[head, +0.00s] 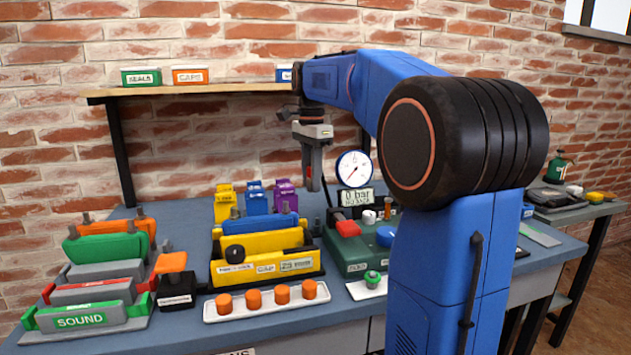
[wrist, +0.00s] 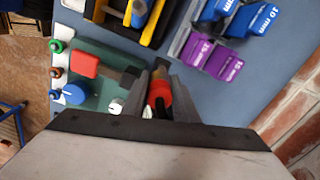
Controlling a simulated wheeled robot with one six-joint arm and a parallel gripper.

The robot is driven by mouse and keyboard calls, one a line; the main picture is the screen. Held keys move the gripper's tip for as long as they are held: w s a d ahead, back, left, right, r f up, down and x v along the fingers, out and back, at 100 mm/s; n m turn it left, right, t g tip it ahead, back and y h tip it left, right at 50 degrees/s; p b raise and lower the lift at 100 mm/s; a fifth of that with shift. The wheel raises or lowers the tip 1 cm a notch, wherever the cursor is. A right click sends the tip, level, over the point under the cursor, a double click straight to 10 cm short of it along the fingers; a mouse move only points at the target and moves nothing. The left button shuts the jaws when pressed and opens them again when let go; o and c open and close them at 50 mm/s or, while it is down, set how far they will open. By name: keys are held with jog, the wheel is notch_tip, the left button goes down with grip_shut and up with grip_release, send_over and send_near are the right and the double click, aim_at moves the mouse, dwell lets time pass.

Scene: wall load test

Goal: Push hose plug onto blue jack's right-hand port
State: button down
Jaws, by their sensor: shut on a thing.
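My gripper (head: 313,186) hangs pointing down, left of the pressure gauge, above the bench. In the wrist view my gripper (wrist: 159,76) is shut on a red-orange piece with a dark part, which looks like the hose plug (wrist: 161,94). The hose itself cannot be made out. The blue jack (head: 262,223) lies in the yellow cradle (head: 285,240), left of and below my gripper; its blue end shows at the top of the wrist view (wrist: 140,12). The plug is apart from the jack. The jack's right-hand port is too small to tell.
The green test unit (head: 350,262) with red lever, blue knob and gauge (head: 354,169) stands close to the right of the cradle. Blue and purple blocks (head: 285,196) stand behind. A white tray of orange caps (head: 267,300) lies in front. A shelf (head: 200,90) runs above.

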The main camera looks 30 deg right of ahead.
jog(key=s+a+r, duration=0.1)
jog(key=a+r, duration=0.1)
jog(key=a, duration=0.1)
jog(key=s+a+r, duration=0.1)
jog(key=a+r, duration=0.1)
jog(key=a, duration=0.1)
jog(key=s+a+r, duration=0.2)
jog(key=a, duration=0.2)
jog(key=shift+r, duration=0.1)
jog(key=shift+s+a, duration=0.2)
jog(key=shift+a, duration=0.05)
jog(key=shift+f, duration=2.4)
jog(key=shift+d+f, duration=0.1)
jog(key=shift+f, duration=1.15)
jog(key=c, duration=1)
grip_release()
jog(key=shift+r, duration=4)
